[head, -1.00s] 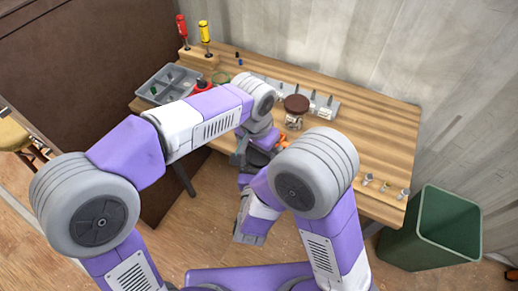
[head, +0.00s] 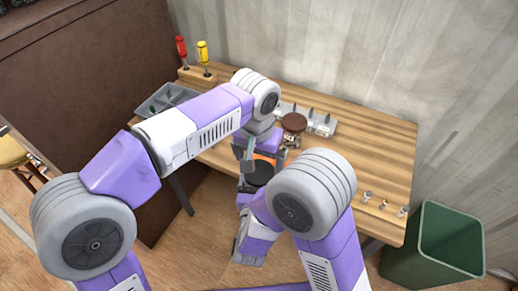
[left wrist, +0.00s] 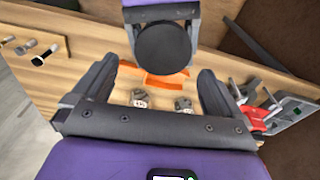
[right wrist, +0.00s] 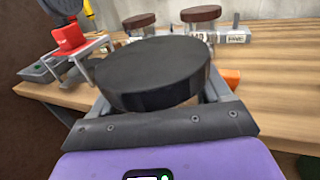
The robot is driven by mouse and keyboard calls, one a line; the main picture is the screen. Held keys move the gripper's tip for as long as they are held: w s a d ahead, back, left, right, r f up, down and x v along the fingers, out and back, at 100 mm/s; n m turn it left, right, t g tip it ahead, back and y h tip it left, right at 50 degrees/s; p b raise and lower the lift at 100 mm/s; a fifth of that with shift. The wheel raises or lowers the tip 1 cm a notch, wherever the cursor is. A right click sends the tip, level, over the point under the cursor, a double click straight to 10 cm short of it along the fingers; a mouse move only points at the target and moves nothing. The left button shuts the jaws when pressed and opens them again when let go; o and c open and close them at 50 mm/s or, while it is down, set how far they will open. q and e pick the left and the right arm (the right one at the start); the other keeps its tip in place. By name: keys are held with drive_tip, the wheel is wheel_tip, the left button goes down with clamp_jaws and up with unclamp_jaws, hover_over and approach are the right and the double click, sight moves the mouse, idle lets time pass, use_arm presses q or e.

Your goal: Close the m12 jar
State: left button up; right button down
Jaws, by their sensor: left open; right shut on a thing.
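A thick black round lid (head: 258,172) is held in my right gripper (right wrist: 158,95), in the air in front of the bench edge. It fills the middle of the right wrist view (right wrist: 150,75) and faces my left wrist camera (left wrist: 164,50). My left gripper (left wrist: 150,88) is open and empty; the lid shows beyond its fingers, apart from them. Brown-lidded jars (right wrist: 138,20) (right wrist: 200,14) stand on the bench beyond the lid. Two small clear containers (left wrist: 140,98) (left wrist: 183,104) show in the left wrist view. I cannot tell which jar is m12.
The wooden bench (head: 370,150) has an orange piece (left wrist: 165,77) near its front edge and a red item (right wrist: 70,38). A grey tray (head: 165,97), two screwdrivers (head: 203,55) and several bolts (head: 384,204) sit around it. A green bin (head: 445,245) stands at right.

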sight(259, 171)
use_arm(q)
drive_tip(key=n, duration=0.3)
drive_tip(key=shift+d+r, duration=0.15)
drive_tip(key=shift+r, duration=0.2)
drive_tip(key=n, duration=0.2)
drive_tip(key=r+n, duration=0.1)
drive_tip(key=shift+w+n, duration=0.1)
drive_tip(key=shift+n, duration=0.3)
drive_tip(key=n, duration=0.2)
drive_tip(key=r+n, duration=0.1)
drive_tip(key=n, duration=0.2)
drive_tip(key=shift+w+a+r+n+g+y, duration=0.2)
drive_tip(key=shift+r+n+g+y, duration=0.1)
drive_tip(key=shift+n+g, duration=0.1)
drive_tip(key=shift+f, duration=4.05)
